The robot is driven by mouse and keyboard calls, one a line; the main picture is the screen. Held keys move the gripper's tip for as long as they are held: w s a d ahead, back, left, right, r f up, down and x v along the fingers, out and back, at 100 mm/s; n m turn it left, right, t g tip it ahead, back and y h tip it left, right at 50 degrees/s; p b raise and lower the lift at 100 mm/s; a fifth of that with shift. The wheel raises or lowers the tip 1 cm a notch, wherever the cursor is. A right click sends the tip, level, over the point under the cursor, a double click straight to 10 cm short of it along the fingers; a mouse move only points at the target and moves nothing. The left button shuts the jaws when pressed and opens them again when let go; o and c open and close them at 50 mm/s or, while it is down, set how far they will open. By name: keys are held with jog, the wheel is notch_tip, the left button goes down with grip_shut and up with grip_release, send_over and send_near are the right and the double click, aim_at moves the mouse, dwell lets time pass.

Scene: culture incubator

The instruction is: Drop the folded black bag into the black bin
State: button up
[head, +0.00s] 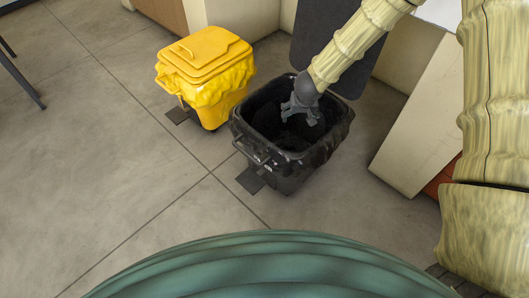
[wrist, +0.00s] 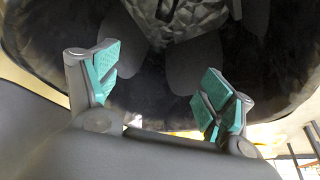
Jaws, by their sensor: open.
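The black bin (head: 292,172) stands on the floor with its lid (head: 350,68) raised behind it and a dark liner over its rim. My gripper (head: 300,116) reaches down into the bin's mouth. In the wrist view my gripper (wrist: 158,84) has its teal-padded fingers spread apart with nothing between them. A crumpled dark grey shape (wrist: 178,22) lies inside the bin beyond the fingers; it looks like the folded black bag, apart from the fingers. In the head view the bin's inside is too dark to make out the bag clearly.
A yellow bin (head: 207,75) with its lid shut stands left of the black bin. A pale cabinet side (head: 410,125) is close on the right. Thin dark legs (head: 22,80) show at the far left. The tiled floor at left and in front is clear.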

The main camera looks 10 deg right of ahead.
jog(key=v, duration=1.1)
jog(key=shift+s+r, duration=0.2)
jog(key=shift+r, duration=0.15)
